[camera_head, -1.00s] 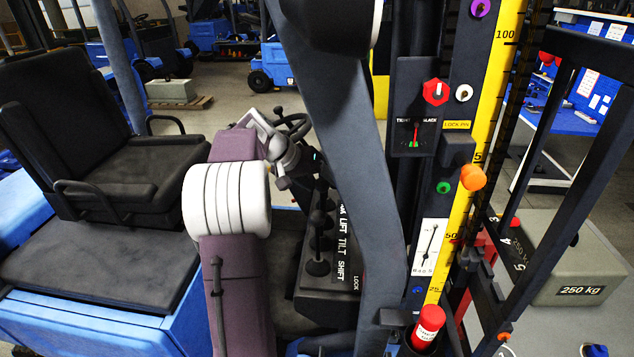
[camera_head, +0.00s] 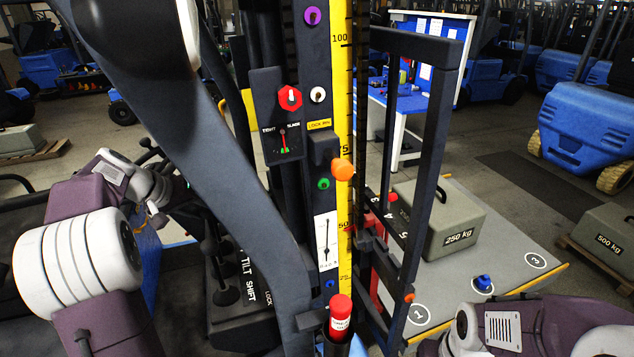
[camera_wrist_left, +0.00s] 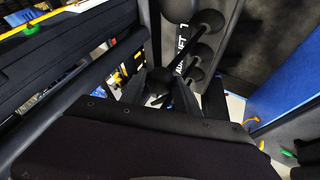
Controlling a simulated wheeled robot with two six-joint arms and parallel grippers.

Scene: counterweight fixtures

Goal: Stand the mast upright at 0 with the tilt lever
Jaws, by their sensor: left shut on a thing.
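The mast (camera_head: 317,120) is a dark column with a yellow number scale (camera_head: 340,110), at the middle of the head view. A white plate with a pointer (camera_head: 326,240) sits low on it; its small marks are too small to read. The lever bank (camera_head: 240,312), labelled TILT and SHIFT, stands left of the mast, partly behind a grey bar. My left gripper (camera_head: 196,208) is at the far levers of the bank. In the left wrist view, it (camera_wrist_left: 160,88) is closed around a dark lever knob; which lever it is, I cannot tell. My right gripper is out of view.
A red-capped cylinder (camera_head: 340,312) stands at the mast's foot. An orange knob (camera_head: 343,168) sticks out from the mast. A 250 kg weight (camera_head: 440,220) rests on a grey platform (camera_head: 470,285) at right. My right arm shows at the bottom right.

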